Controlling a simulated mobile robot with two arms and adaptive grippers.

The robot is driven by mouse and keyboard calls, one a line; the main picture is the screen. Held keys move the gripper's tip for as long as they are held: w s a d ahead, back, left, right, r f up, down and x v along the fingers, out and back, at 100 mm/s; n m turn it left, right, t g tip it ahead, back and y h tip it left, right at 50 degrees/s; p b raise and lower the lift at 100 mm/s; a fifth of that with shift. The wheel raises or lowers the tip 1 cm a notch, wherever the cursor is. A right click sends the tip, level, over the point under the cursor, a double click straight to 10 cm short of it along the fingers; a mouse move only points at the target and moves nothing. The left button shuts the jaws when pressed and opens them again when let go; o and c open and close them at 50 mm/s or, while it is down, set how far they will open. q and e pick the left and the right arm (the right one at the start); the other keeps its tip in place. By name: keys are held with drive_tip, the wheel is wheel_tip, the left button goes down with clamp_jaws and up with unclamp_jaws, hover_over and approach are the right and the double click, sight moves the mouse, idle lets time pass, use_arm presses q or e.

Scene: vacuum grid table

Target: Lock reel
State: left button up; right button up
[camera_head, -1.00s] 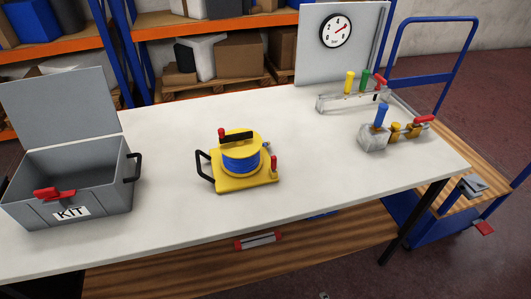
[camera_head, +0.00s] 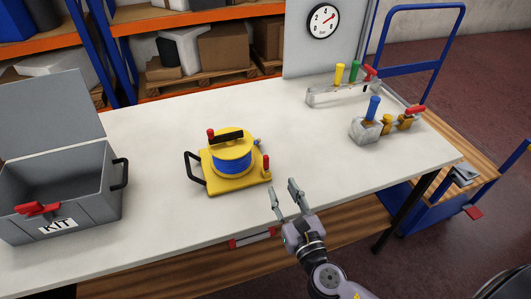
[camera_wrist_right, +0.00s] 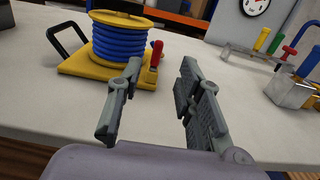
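The yellow reel (camera_head: 231,148) with blue hose or cable (camera_head: 231,162) wound on it sits on its yellow base plate (camera_head: 222,186) in the middle of the white table. A black bar with a red knob (camera_head: 210,134) lies across its top. A small red-handled lever (camera_head: 266,163) stands upright at the base's right front corner; it also shows in the right wrist view (camera_wrist_right: 156,55). My right gripper (camera_head: 283,190) is open and empty, in front and to the right of the reel, apart from the lever. My left gripper is not in view.
A grey open case (camera_head: 75,205) marked KIT stands at the left. A metal rack with coloured handles (camera_head: 335,94) and a valve block (camera_head: 366,130) are at the right back. The table's front edge (camera_head: 180,237) runs below the reel.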

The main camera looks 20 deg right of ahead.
sight(267, 159)
drive_tip(key=w+p, duration=0.1)
drive_tip(key=w, duration=0.5)
drive_tip(key=w+p, duration=0.1)
drive_tip(key=w, duration=0.6)
drive_tip(key=shift+w+a, duration=0.2)
drive_tip(key=shift+w, duration=0.05)
drive_tip(key=shift+c, duration=0.2)
clamp_jaws()
